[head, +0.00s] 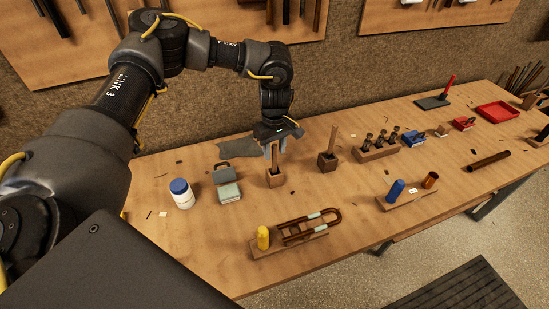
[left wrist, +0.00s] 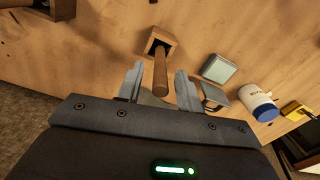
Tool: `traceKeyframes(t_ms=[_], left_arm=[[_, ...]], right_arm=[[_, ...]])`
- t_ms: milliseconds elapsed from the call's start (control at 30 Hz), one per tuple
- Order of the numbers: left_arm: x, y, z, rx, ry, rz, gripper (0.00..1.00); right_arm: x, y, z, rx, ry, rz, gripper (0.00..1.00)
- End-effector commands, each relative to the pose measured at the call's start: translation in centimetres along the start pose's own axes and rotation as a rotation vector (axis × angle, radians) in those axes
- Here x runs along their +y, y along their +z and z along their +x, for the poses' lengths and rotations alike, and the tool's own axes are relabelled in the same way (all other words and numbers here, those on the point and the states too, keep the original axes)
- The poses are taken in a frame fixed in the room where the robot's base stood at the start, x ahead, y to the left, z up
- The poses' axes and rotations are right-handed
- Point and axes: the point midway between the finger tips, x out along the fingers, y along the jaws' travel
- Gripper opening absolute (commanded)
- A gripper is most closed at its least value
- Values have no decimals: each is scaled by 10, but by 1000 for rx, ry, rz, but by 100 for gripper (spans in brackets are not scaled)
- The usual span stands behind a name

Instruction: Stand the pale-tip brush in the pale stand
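A light-brown block stand (head: 276,180) stands mid-table in the head view, below my left gripper (head: 277,147). A brush with a brown handle (left wrist: 160,75) stands upright in this stand's opening (left wrist: 171,38). My left gripper (left wrist: 159,88) is open, its fingers on either side of the handle, with a gap showing on both sides. A darker stand (head: 327,163) to the right holds another upright brown handle (head: 333,138). The tips of both brushes are hidden, so I cannot tell which is pale. My right gripper is not in view.
Left of the light-brown stand are a grey-green box (head: 229,193) and a white jar with a blue lid (head: 181,193). A grey cloth (head: 237,148) lies behind. A rack with a yellow cylinder (head: 263,238) is in front. A rack of small parts (head: 377,151) stands right.

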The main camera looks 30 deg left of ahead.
Motion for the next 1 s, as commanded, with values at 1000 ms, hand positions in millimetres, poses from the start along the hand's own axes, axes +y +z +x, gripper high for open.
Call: traceKeyframes(t_ms=[1000], left_arm=[[0, 0, -84, 0, 1, 2, 36]], right_arm=[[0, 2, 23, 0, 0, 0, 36]])
